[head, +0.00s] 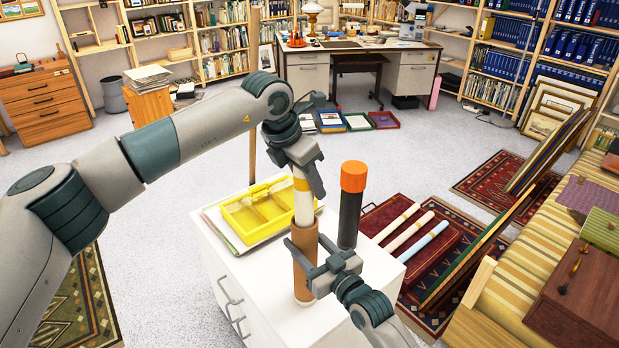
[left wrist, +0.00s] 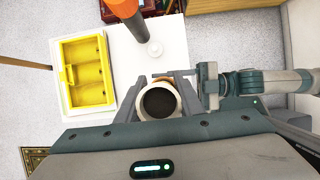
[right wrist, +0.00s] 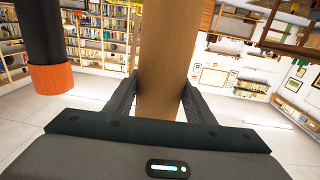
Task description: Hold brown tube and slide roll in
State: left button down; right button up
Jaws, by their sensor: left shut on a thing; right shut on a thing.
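My left gripper (head: 304,178) is shut on a cream roll with a yellow band (head: 304,207), held upright. In the left wrist view the roll (left wrist: 158,103) shows end-on as a pale ring with a dark hollow between the fingers. The brown tube (head: 304,272) stands upright directly below the roll, over the white cabinet top. My right gripper (head: 306,262) is shut around the tube, which also fills the space between the fingers in the right wrist view (right wrist: 166,60). The roll's lower end meets the tube's mouth; how deep it sits inside is hidden.
A black tube with an orange cap (head: 353,178) stands close behind the brown tube, right of it. A yellow tray (head: 262,212) lies at left on the white cabinet (head: 260,290). Several pale rolls (head: 409,232) lie to the right of the cabinet.

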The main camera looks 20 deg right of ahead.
pick_arm(q)
jog(key=shift+f, duration=0.2)
dwell(0.3)
jog(key=c, duration=1.2)
grip_release()
jog(key=shift+o, duration=0.2)
jog(key=v, duration=1.2)
jog(key=shift+d, duration=0.1)
pick_arm(e)
jog(key=o, duration=1.4)
jog(key=shift+c, duration=0.2)
